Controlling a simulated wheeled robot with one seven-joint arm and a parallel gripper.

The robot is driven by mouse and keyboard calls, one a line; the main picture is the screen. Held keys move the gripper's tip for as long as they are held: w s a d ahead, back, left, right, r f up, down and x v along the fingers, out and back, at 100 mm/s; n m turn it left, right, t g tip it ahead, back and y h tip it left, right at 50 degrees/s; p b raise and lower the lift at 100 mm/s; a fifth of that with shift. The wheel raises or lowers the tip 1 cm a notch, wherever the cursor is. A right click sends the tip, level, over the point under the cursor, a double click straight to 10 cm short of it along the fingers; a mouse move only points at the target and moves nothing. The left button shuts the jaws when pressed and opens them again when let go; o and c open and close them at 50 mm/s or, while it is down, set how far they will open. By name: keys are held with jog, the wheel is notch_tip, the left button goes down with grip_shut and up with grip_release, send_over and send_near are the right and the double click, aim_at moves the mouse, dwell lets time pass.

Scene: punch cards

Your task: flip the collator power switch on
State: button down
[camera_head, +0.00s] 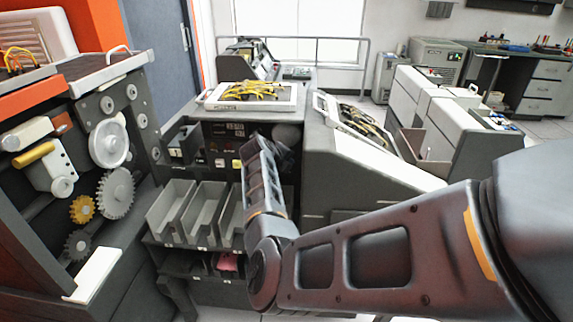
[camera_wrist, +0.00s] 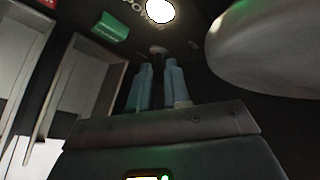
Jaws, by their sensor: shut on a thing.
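The collator (camera_head: 222,131) stands in the middle of the head view, with a dark front panel above a row of grey bins. In the wrist view, the two blue fingers of my gripper (camera_wrist: 158,84) are at the dark panel, nearly together. The small switch lever (camera_wrist: 157,50) shows at their tips, and my gripper is shut on it. Whether the lever is up or down I cannot tell. Just above it is a bright white round lamp (camera_wrist: 160,10) with partly cut-off lettering beside it. In the head view my arm hides the fingers and the switch.
A large pale rounded part (camera_wrist: 262,45) juts out close to the right of my fingers. A green block (camera_wrist: 110,28) sits on the panel to their left. Grey bins (camera_head: 205,208) lie below. A geared machine (camera_head: 105,150) stands at left, and a grey sloped machine (camera_head: 350,160) at right.

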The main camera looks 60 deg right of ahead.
jog(key=c, duration=1.1)
grip_release()
jog(key=shift+a, duration=0.1)
jog(key=v, duration=0.7)
jog(key=shift+a+r+b, duration=0.2)
jog(key=shift+a+b, duration=0.05)
jog(key=shift+b, duration=0.05)
jog(key=shift+w, duration=0.1)
